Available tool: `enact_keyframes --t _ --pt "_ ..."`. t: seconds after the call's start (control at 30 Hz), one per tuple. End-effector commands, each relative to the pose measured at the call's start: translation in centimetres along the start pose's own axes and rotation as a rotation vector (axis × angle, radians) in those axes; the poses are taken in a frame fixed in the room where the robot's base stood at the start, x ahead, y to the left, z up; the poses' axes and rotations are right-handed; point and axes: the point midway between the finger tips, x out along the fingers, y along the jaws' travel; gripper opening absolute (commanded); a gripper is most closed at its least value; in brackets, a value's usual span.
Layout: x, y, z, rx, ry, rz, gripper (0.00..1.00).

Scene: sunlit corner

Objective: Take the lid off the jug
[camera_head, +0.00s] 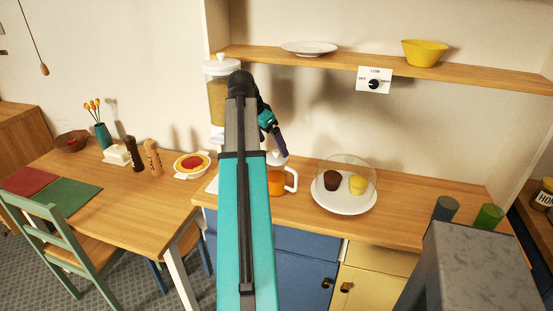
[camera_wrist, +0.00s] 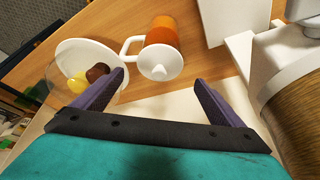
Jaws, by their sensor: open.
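The jug (camera_wrist: 159,32) is orange with a white handle and stands upright on the wooden counter. Its white lid (camera_wrist: 161,63) with a small knob is on top of it. In the head view the jug (camera_head: 275,185) is partly hidden behind my arm, with its handle to the right. My gripper (camera_wrist: 160,85) is open and empty. In the wrist view its two dark purple fingers are spread on either side below the lid, apart from it. In the head view my gripper (camera_head: 279,143) is above the jug.
Right of the jug, a white plate (camera_head: 345,204) holds two cakes under a clear dome. A tall dispenser (camera_head: 218,100) stands behind my arm, left of the jug. A wooden shelf (camera_head: 330,62) runs above the counter.

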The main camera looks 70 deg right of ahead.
Motion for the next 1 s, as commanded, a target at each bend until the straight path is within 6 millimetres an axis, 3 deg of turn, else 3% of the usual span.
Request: enact_keyframes --t 0.6,1.0 --pt "4.7 0.3 -0.3 0.002 -0.001 0.001 0.92" --pt "5.1 0.3 -0.3 0.002 0.000 0.001 0.92"
